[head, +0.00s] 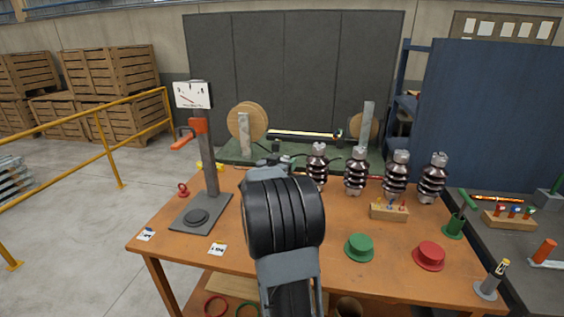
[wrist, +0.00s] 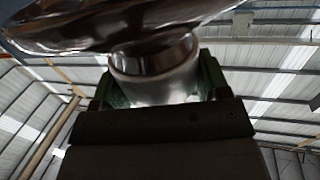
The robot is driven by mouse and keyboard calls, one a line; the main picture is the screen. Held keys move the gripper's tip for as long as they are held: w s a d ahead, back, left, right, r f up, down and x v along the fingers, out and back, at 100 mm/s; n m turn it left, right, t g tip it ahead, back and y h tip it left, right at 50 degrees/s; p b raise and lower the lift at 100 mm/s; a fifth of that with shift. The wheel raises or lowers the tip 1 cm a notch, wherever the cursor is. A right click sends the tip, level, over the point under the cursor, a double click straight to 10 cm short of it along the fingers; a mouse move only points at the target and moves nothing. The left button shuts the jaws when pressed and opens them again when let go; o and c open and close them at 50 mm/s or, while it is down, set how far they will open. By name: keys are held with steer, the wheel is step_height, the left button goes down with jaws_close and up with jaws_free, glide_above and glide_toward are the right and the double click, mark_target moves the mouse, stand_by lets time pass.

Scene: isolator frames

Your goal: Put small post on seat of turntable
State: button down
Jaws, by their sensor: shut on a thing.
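My gripper (wrist: 152,90) is shut on the bright metal end of a post (wrist: 155,62) with a glossy dark brown body, seen close up in the wrist view. Greenish jaw pads sit on both sides of the metal end. In the head view my arm covers most of the gripper. Several brown ribbed posts with metal caps stand in a row on the table, the leftmost (head: 317,167) close beside my gripper. I cannot tell whether it is the held one.
The wooden table (head: 330,270) also holds a small peg block (head: 389,212), a green hat-shaped piece (head: 359,247) and a red one (head: 429,256). Behind is a green fixture with wooden reels (head: 247,121). The stand's orange handle (head: 188,134) juts out left. A dark bench lies right.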

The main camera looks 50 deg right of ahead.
steer(key=shift+w+d+f, duration=0.1)
steer(key=shift+f, duration=1.25)
steer(key=c, duration=0.5)
jaws_free()
steer(key=shift+f, duration=0.45)
steer(key=o, duration=0.4)
steer(key=shift+r, duration=0.2)
